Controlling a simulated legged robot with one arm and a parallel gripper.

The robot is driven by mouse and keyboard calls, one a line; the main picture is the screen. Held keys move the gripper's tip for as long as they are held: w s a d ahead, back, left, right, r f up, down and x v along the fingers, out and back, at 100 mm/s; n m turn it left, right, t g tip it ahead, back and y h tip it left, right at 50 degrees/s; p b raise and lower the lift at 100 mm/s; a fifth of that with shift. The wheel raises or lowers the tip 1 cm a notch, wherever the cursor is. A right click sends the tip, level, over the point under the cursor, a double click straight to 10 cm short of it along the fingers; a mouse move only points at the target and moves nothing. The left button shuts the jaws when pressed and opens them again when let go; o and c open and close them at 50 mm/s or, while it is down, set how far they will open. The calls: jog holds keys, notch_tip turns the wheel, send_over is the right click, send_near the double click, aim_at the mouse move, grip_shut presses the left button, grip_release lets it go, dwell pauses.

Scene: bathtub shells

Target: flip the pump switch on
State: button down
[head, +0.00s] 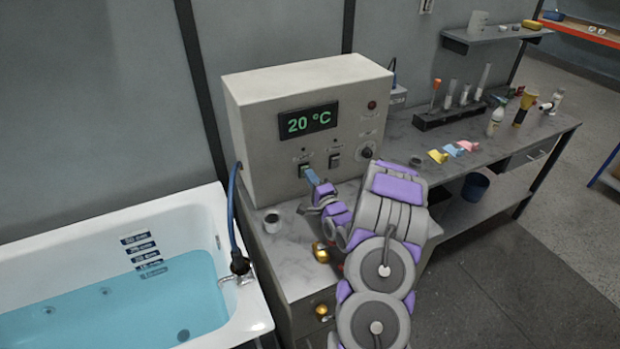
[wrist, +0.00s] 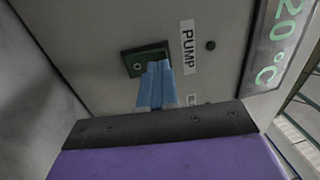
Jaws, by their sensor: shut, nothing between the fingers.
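The pump switch (head: 303,169) is on the front of the beige control box (head: 262,132), below the green "20 °C" display (head: 308,121). In the wrist view the switch shows as a dark plate (wrist: 134,58) beside the "PUMP" label (wrist: 188,47). My gripper (head: 312,178) has its blue fingers shut together with nothing between them. Its tips are at the switch and cover part of it in the wrist view (wrist: 158,72). I cannot tell whether they touch it. The lever is hidden, so its position cannot be told.
A second switch (head: 335,160) and a knob (head: 367,152) are to the right on the box. A bathtub (head: 215,210) with blue water stands at left, with a blue hose (head: 233,215) beside it. A small jar (head: 272,223) stands on the counter. Tubes and bottles stand further right.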

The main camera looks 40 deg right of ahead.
jog(key=shift+w+r, duration=0.1)
jog(key=shift+w, duration=0.2)
jog(key=shift+a, duration=0.1)
jog(key=shift+w+r+p, duration=0.1)
jog(key=shift+w+p, duration=0.05)
jog(key=shift+p, duration=0.15)
